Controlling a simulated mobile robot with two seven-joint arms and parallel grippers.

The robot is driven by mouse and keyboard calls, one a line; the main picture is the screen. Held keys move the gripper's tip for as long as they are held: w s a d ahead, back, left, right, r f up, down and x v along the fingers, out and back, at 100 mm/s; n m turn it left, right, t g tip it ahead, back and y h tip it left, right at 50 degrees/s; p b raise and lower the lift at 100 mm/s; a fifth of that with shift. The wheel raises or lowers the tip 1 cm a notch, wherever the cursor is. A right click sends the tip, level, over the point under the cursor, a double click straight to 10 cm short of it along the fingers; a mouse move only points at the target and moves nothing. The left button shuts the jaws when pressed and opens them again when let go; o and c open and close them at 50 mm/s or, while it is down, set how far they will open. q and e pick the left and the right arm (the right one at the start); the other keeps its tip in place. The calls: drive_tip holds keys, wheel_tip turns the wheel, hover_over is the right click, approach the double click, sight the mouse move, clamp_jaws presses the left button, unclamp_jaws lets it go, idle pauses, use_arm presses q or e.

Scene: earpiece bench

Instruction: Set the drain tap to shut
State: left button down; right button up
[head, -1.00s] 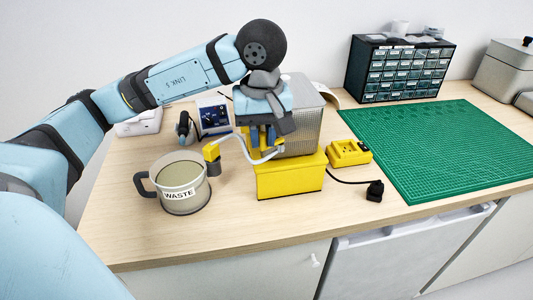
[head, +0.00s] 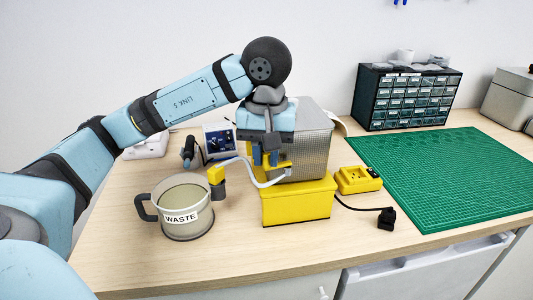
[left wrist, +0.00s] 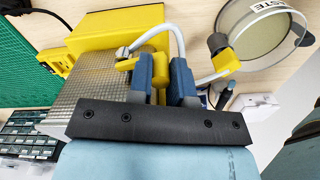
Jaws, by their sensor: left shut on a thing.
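The drain tap's yellow lever (left wrist: 158,72) is on the front of a ribbed metal tank (head: 312,150) that stands on a yellow base (head: 300,203). My left gripper (head: 265,159) is in front of the tank, its blue fingers shut on the lever. In the left wrist view the gripper (left wrist: 162,84) has the lever between its fingers, near a round metal fitting (left wrist: 124,53). A pale hose (head: 245,165) runs from the tap to a yellow-and-grey end piece (head: 216,175) at the waste mug's rim. The fingers partly hide the tap. My right gripper is not in view.
The grey waste mug (head: 183,222), with liquid in it, stands left of the base. A yellow charger (head: 357,180) with a black plug (head: 386,219) lies to the right, beside a green mat (head: 450,180). A drawer cabinet (head: 405,98) stands behind. The front left bench is clear.

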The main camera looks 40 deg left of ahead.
use_arm(q)
drive_tip(key=c, duration=1.1)
unclamp_jaws()
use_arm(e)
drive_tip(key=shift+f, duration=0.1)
use_arm(q)
drive_tip(key=shift+o, duration=0.2)
wheel_tip(320, 180, up, 14)
drive_tip(key=p, duration=0.4)
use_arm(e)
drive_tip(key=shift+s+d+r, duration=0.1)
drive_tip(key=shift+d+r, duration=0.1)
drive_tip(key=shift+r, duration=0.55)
use_arm(q)
drive_tip(key=shift+f, duration=0.1)
